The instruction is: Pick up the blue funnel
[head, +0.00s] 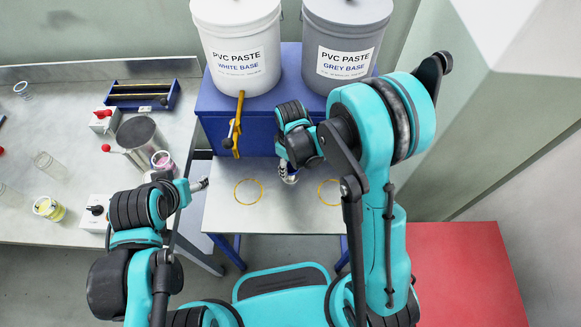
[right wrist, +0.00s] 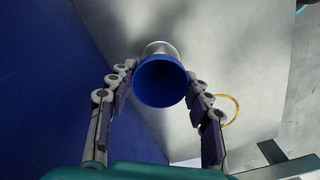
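The blue funnel (right wrist: 160,82) shows in the right wrist view with its round, dark blue mouth facing the camera. A pale, shiny round part shows just beyond its rim. My right gripper (right wrist: 161,70) has its fingers spread on either side of the funnel, with narrow gaps between pads and rim. In the head view my right gripper (head: 289,177) is low over the back of the grey table, and the funnel is mostly hidden there by my arm. My left gripper (head: 201,184) is at the table's left edge, small and partly hidden; its opening is unclear.
Two yellow rings (head: 248,203) mark the grey table (head: 285,222). A blue stand (head: 262,135) behind it carries white (head: 238,28) and grey (head: 345,20) paste buckets. A yellow-handled tap (head: 237,125) hangs in front. The left bench (head: 60,150) holds several cups and tools.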

